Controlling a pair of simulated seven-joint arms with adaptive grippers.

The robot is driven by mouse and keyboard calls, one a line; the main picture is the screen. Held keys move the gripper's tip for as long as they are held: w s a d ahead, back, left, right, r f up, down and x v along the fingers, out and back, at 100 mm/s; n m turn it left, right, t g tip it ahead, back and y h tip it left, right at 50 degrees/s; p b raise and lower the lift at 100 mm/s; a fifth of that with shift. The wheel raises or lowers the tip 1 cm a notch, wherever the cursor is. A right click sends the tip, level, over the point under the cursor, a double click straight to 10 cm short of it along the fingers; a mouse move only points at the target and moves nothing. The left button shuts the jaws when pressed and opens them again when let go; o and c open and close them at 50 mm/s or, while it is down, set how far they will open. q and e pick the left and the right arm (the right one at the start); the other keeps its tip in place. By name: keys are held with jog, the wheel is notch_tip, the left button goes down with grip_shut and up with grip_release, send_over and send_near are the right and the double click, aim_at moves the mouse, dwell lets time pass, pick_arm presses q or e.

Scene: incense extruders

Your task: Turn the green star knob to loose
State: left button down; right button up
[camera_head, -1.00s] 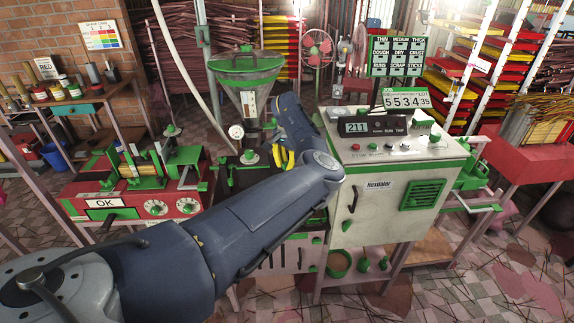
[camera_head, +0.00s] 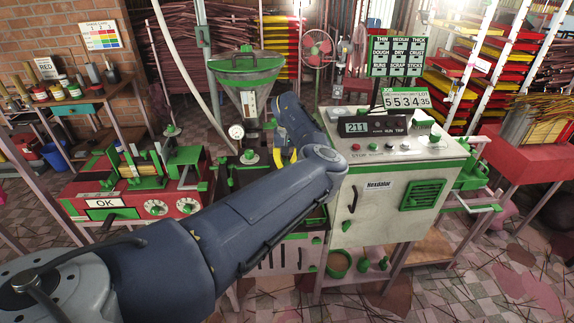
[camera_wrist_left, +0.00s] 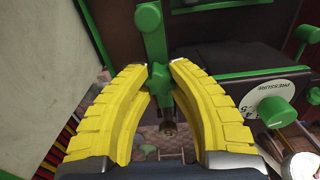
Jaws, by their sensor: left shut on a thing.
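The green star knob (camera_wrist_left: 159,80) shows in the left wrist view between the yellow fingers of my left gripper (camera_wrist_left: 158,74). It sits at the lower end of a green upright bar with a round green cap. The fingers are shut on the knob from both sides. In the head view my left gripper (camera_head: 285,157) is at the extruder, left of the white cabinet. The knob cannot be made out there, since the gripper and arm cover that spot. My right gripper is not in view.
A white pressure dial (camera_wrist_left: 264,106) with a green knob is right of the fingers. The white cabinet (camera_head: 388,218) stands close to the right of my arm. A glass hopper (camera_head: 247,82) rises behind the gripper. A red machine (camera_head: 140,203) stands to the left.

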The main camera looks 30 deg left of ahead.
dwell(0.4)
pick_arm(q)
jog(key=c, duration=1.1)
grip_release()
jog(key=shift+o, duration=0.2)
jog(key=shift+r, duration=0.1)
notch_tip(320, 180, up, 12)
jog(key=shift+w, duration=0.1)
